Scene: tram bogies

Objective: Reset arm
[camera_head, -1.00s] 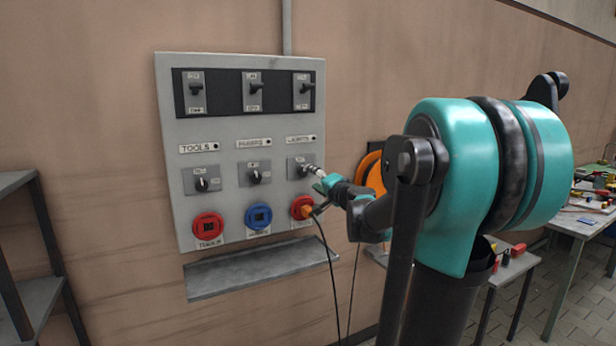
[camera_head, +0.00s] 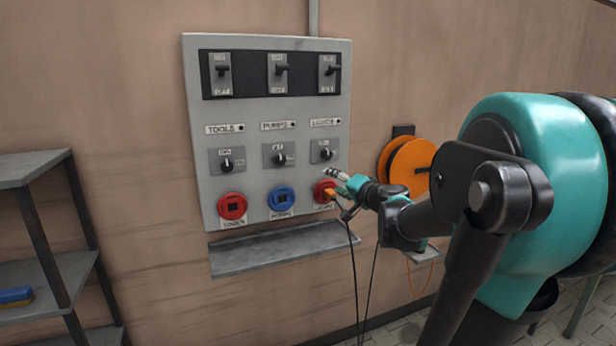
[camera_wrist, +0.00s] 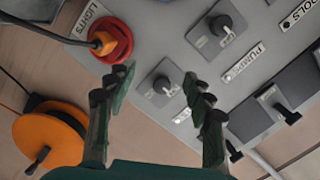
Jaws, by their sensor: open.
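My gripper (camera_head: 340,182) is open and empty, held in front of the lower right of the grey wall panel (camera_head: 330,95). In the wrist view its two dark green fingers (camera_wrist: 160,110) are spread apart, with the panel beyond them and nothing between them. The lights rotary knob (camera_wrist: 163,87) shows between the fingers and stands clear of them. An orange plug with a black cable (camera_wrist: 100,42) sits in the red lights socket (camera_wrist: 120,40). In the head view the gripper partly covers this socket (camera_head: 323,190).
A grey shelf ledge (camera_head: 280,250) juts out under the panel. An orange cable reel (camera_head: 408,165) hangs on the wall to the right of the panel. A metal rack (camera_head: 35,160) with a blue item (camera_head: 15,295) stands at the left.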

